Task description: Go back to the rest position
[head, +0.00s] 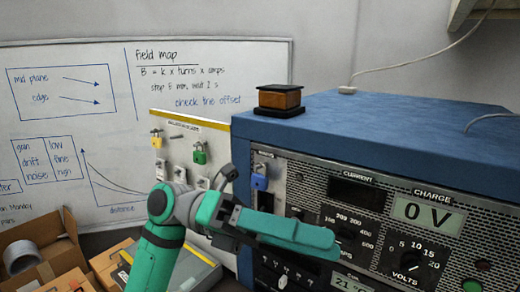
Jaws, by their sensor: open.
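My gripper (312,240) is at the end of my green and grey arm, which comes up from the bottom left and bends to the right. It is in front of the left part of the power supply's front panel (300,188) and hides some of it. The gripper is open, and I see nothing held in it. The picture does not show whether it touches the panel. The gap between its fingers is hard to make out from this side.
The blue power supply (400,110) fills the right side, with a small dark and orange block (280,98) on top. Its charge display (427,212) reads 0 V. A lock board (180,150) stands behind my arm. Cardboard boxes (65,250) and tape (21,256) are at lower left.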

